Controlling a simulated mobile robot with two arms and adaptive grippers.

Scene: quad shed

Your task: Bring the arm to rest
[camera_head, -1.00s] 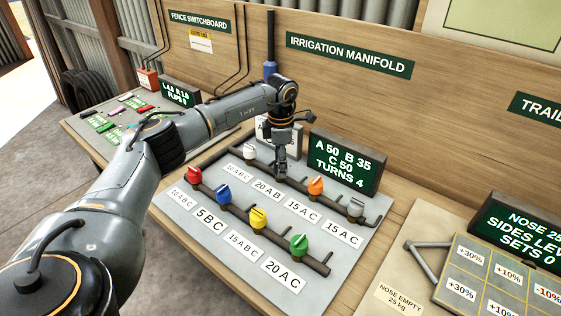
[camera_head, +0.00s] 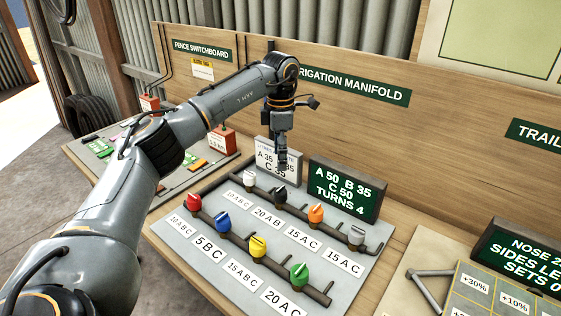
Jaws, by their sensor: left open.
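My left arm reaches in from the left. Its gripper (camera_head: 282,162) points down above the back of the irrigation manifold board (camera_head: 215,258), in front of a small white sign (camera_head: 263,160). The gripper is open, empty and clear of the valves. Below it, a black valve (camera_head: 279,195) sits on the back pipe beside a white valve (camera_head: 249,178), an orange valve (camera_head: 316,213) and a grey valve (camera_head: 356,234). My right gripper is not in view.
The front pipe carries red (camera_head: 194,202), blue (camera_head: 223,221), yellow (camera_head: 258,246) and green (camera_head: 299,273) valves. A dark display (camera_head: 343,190) reads A 50, B 35, C 50, TURNS 4. The fence switchboard panel (camera_head: 195,182) lies left; a weight grid (camera_head: 490,290) lies right.

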